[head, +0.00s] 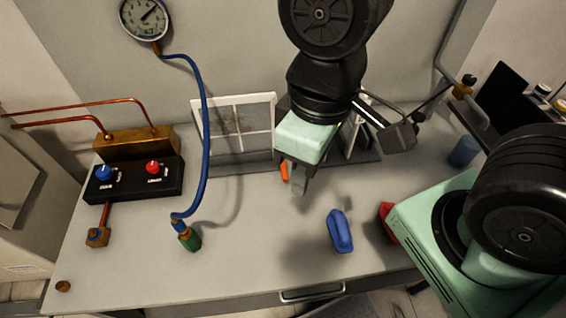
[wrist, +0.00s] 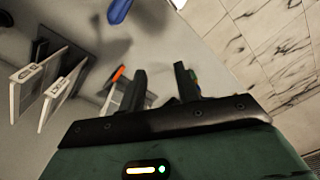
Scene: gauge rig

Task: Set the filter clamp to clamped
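A filter panel (head: 234,143) with a white frame stands upright at the back of the bench. A small orange piece (head: 284,171), which looks like the filter clamp's handle, shows at its lower right, just left of my gripper (head: 297,184). The orange piece also shows in the wrist view (wrist: 118,74), beside the left finger; the rest of the clamp is hidden, so its setting cannot be told. My gripper (wrist: 160,70) points down above the bench, its fingers apart with nothing between them. Contact with the orange piece is not visible.
Spare framed panels (wrist: 62,88) stand in a rack right of the filter. A blue object (head: 340,231) and a red one (head: 388,221) lie toward the front right. A blue hose (head: 204,130) hangs left, near a black knob box (head: 134,179). The front middle is clear.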

